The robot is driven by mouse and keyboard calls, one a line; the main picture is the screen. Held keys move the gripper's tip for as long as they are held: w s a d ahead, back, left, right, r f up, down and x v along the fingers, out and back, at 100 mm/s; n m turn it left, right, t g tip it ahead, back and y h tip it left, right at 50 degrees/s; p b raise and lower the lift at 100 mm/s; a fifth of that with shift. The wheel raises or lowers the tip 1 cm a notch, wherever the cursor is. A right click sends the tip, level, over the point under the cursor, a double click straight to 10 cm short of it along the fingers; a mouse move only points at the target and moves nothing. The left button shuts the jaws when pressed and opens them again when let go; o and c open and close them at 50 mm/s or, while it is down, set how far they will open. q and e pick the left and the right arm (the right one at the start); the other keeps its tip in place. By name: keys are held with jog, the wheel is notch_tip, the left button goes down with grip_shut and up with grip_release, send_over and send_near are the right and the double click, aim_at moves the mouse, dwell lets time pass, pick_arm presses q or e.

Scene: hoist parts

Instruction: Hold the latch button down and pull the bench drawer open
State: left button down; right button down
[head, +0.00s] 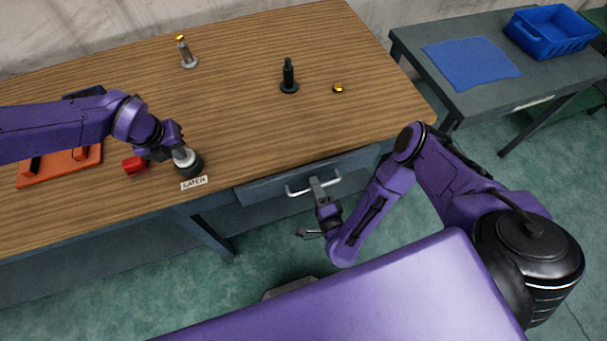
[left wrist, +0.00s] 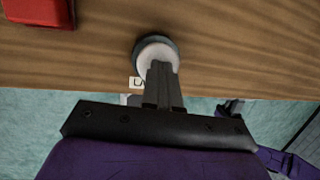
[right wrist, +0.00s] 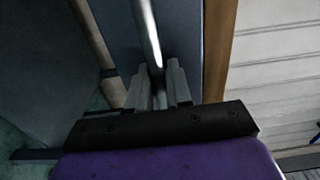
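The latch button (head: 187,163) is a dark round base with a pale cap, at the bench's front edge behind a LATCH label (head: 194,183). My left gripper (head: 180,153) is over it with its fingers together, the tips at the pale cap (left wrist: 155,52) in the left wrist view. The grey bench drawer (head: 265,190) sits under the bench top, its front close to the bench edge. Its silver handle (head: 298,190) runs between the fingers of my right gripper (head: 317,190). In the right wrist view, the narrowly spaced fingers enclose the handle bar (right wrist: 148,30).
A red block (head: 134,165) lies beside the button, near an orange tray (head: 60,165). A black post (head: 289,78), a silver post (head: 187,54) and a small gold part (head: 338,89) stand farther back. A side table (head: 480,95) holds a blue bin (head: 552,32).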

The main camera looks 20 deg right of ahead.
jog(key=s, duration=0.7)
jog(key=shift+s, duration=0.3)
dwell(0.5)
jog(key=c, duration=1)
grip_release()
jog(key=s, duration=0.6)
pick_arm(q)
notch_tip(320, 180, up, 7)
jog(key=p, duration=0.5)
jog(key=shift+p, duration=0.35)
pick_arm(e)
notch_tip(320, 180, up, 6)
jog(key=shift+f, duration=0.15)
